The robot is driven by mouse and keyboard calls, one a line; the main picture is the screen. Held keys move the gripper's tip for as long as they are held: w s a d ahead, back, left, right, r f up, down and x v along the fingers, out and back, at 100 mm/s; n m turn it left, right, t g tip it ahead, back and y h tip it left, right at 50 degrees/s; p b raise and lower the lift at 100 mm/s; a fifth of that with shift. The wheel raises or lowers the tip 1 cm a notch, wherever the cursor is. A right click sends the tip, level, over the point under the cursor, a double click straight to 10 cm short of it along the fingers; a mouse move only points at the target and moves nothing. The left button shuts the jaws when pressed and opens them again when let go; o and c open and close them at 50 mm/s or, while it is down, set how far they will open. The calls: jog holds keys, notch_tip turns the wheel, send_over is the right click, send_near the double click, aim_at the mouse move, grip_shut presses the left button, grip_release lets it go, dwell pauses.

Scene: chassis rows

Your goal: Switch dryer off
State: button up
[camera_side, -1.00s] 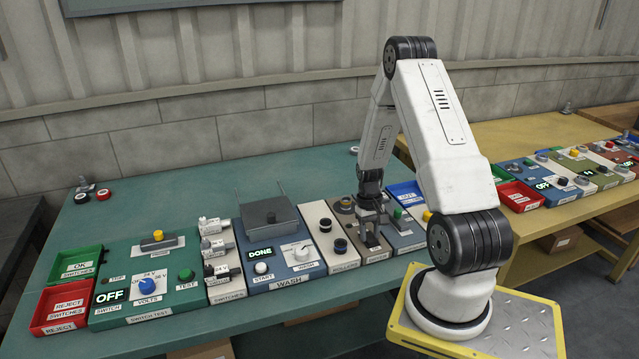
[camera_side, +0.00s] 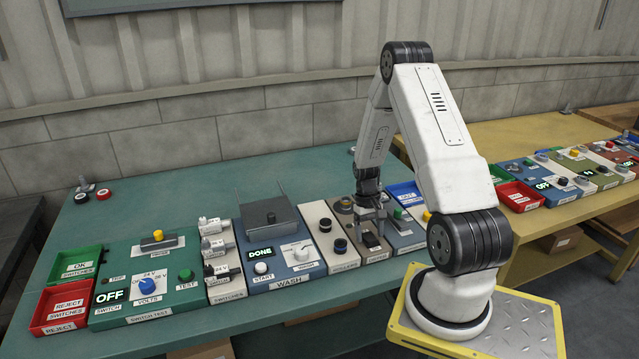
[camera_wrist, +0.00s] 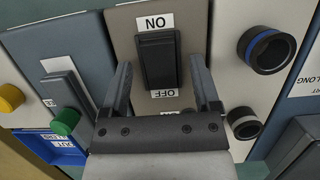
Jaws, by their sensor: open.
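The dryer switch (camera_wrist: 158,62) is a black rocker on a brown-grey panel, with an ON label at one end and an OFF label at the other in the wrist view. It shows small and dark in the side view (camera_side: 371,240), just below my gripper (camera_side: 371,220). My gripper is open, its two fingers on either side of the rocker in the wrist view (camera_wrist: 162,85), with nothing between them that it holds. I cannot tell whether the fingers touch the panel. A second label near the gripper palm is partly hidden.
Two round black knobs, one with a blue ring (camera_wrist: 266,50), stand on the neighbouring light panel. On the other side are a grey lever plate (camera_wrist: 68,92), a green button (camera_wrist: 65,121) and a blue tray (camera_wrist: 52,148). The wash panel (camera_side: 283,245) shows DONE.

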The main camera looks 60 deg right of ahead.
jog(key=v, duration=0.7)
jog(key=shift+r, duration=0.4)
jog(key=shift+w+d, duration=0.1)
jog(key=w+a+r+n+t+h, duration=0.1)
jog(key=w+a+r+n, duration=0.2)
jog(key=a, duration=0.5)
jog(key=w+a+r+n+t+h, duration=0.1)
jog(key=w+a+r, duration=0.2)
jog(key=w+a, duration=0.35)
jog(key=s+a+r+n+t, duration=0.1)
jog(key=s+a+n, duration=0.1)
jog(key=a, duration=0.6)
jog(key=s+a+r+n+t, duration=0.2)
jog(key=s+a+n, duration=0.1)
jog(key=a, duration=0.6)
jog(key=shift+a+r, duration=0.15)
jog(key=shift+a, duration=0.15)
